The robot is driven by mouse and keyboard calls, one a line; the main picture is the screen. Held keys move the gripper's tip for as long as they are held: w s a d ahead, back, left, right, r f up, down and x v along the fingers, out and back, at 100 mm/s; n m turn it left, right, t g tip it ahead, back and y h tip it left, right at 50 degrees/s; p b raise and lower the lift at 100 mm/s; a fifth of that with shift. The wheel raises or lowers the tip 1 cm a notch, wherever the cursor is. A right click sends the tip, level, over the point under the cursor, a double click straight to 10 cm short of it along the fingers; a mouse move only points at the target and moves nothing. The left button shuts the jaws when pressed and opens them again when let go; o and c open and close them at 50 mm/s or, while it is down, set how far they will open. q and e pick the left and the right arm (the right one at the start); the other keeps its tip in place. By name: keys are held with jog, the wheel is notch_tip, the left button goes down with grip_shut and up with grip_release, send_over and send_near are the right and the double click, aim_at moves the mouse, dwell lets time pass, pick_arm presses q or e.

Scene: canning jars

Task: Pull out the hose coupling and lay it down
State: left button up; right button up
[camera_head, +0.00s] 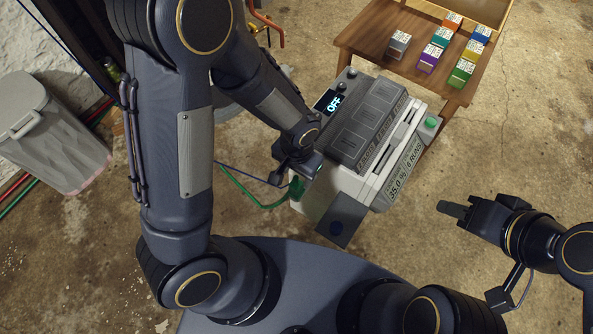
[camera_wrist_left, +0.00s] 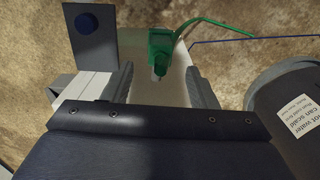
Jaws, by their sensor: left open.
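The green hose coupling (camera_head: 297,188) sits at the lower left side of the boxy machine (camera_head: 342,185), with a green hose (camera_head: 243,195) running off to the left. My left gripper (camera_head: 307,172) is at the machine's side, close to the coupling. Its two fingers (camera_wrist_left: 158,76) are apart, with the coupling ahead between their lines; no grip on it shows. My right gripper (camera_head: 447,209) is away to the right over the floor; its finger gap is not visible.
The machine's display (camera_head: 334,104) reads OFF. A dark plate with a blue disc (camera_wrist_left: 87,23) stands beside the coupling. A round grey container (camera_wrist_left: 262,105) with a hot-water label is on the other side. A wooden table (camera_head: 372,38) holds several coloured boxes. A thin blue line (camera_head: 236,171) runs near the hose.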

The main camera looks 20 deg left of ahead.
aim_at(297, 182)
pick_arm(q)
notch_tip(297, 182, down, 7)
jog(key=shift+f+b, duration=0.1)
jog(key=shift+b, duration=0.55)
grip_shut()
jog(key=shift+r, duration=0.25)
dwell(0.4)
jog(key=shift+r+p, duration=1.4)
jog(key=shift+r, duration=0.45)
